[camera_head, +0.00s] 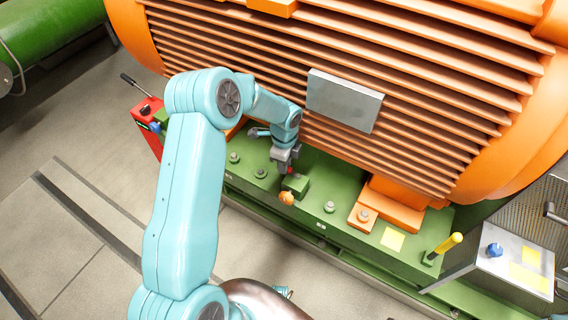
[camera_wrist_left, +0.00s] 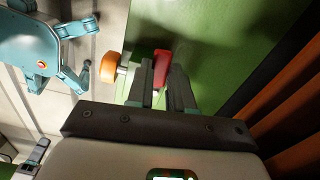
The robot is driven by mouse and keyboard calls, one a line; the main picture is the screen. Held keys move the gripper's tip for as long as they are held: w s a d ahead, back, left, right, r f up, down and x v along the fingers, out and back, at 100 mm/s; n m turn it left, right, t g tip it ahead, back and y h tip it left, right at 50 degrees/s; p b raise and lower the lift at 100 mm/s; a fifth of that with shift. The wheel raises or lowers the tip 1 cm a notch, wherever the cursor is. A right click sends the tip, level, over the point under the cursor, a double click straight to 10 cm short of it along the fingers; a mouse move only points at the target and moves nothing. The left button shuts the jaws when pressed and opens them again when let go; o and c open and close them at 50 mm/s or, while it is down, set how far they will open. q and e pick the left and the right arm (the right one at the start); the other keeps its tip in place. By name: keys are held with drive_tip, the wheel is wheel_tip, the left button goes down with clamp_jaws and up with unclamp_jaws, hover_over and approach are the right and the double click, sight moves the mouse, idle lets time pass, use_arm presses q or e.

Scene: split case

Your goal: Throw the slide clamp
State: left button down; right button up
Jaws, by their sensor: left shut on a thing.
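My left gripper (camera_head: 287,168) reaches down to a small green block on the green base in front of the orange finned machine. Its fingers are shut on a small red piece (camera_wrist_left: 162,65), which I take to be the slide clamp's handle. The red piece is mostly hidden between the fingers in the head view. The green block (camera_head: 295,185) stands just below the fingertips, with a round orange knob (camera_head: 286,198) on its near side. In the left wrist view the orange knob (camera_wrist_left: 109,67) is left of the fingers, apart from them. My right gripper is not in view.
The orange finned housing (camera_head: 400,110) rises close behind the gripper, with a grey plate (camera_head: 344,100) on it. Several bolts stand along the green base. A yellow lever (camera_head: 446,244) and a metal box with a blue knob (camera_head: 494,250) are at right. A red box (camera_head: 148,112) is at left.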

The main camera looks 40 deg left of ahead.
use_arm(q)
drive_tip(key=shift+w+a+m, duration=0.1)
drive_tip(key=shift+w+m, duration=0.25)
drive_tip(key=shift+m, duration=0.45)
drive_tip(key=c, duration=1)
unclamp_jaws()
drive_tip(key=shift+r, duration=0.1)
wheel_tip(320, 180, up, 8)
drive_tip(key=shift+f+p, duration=0.25)
drive_tip(key=shift+p, duration=0.1)
